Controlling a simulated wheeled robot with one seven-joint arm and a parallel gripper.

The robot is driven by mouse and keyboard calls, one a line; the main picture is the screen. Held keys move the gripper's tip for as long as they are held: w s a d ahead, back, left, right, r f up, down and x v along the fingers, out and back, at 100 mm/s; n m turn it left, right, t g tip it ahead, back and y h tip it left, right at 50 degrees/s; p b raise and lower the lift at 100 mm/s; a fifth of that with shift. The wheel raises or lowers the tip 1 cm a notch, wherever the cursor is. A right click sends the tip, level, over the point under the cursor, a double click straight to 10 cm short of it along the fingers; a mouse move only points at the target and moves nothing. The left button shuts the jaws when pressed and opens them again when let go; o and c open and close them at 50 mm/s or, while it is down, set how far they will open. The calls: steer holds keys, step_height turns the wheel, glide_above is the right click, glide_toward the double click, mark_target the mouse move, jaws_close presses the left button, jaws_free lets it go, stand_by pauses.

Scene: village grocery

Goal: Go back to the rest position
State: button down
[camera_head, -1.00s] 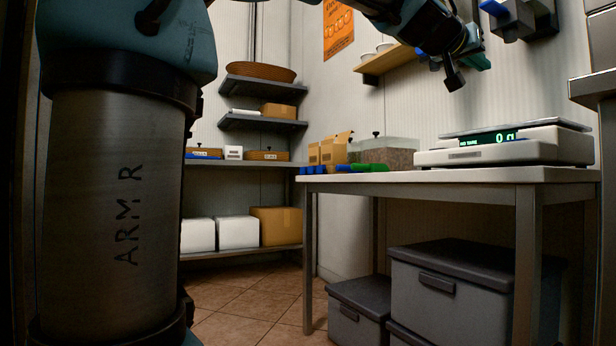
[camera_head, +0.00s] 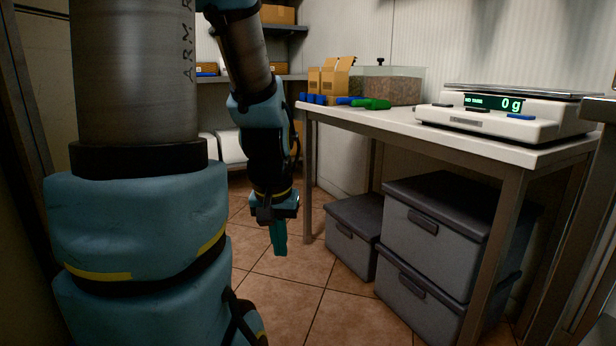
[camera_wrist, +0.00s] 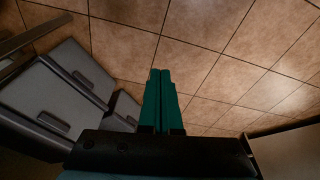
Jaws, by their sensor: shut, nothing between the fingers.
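My gripper (camera_head: 279,238) hangs low and points down over the tiled floor, to the left of the table in the head view. Its teal fingers (camera_wrist: 160,98) lie side by side in the wrist view, shut with nothing between them. It touches nothing that I can see. My arm hangs down beside my column.
A table (camera_head: 480,136) stands at the right with a scale (camera_head: 490,118) reading 0 g, a clear bin of grain (camera_head: 390,90), cardboard boxes (camera_head: 330,80) and a green scoop (camera_head: 376,104) on it. Grey lidded crates (camera_head: 430,240) stand beneath. The floor (camera_head: 290,300) before me is clear.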

step_height(320, 180, up, 38)
steer(key=s+a+p, duration=0.1)
steer(key=s+p, duration=0.1)
steer(key=p, duration=3.5)
steer(key=shift+f+g+p, duration=0.15)
steer(key=shift+g+p, duration=0.15)
steer(key=shift+p, duration=0.05)
steer(key=shift+a, duration=0.1)
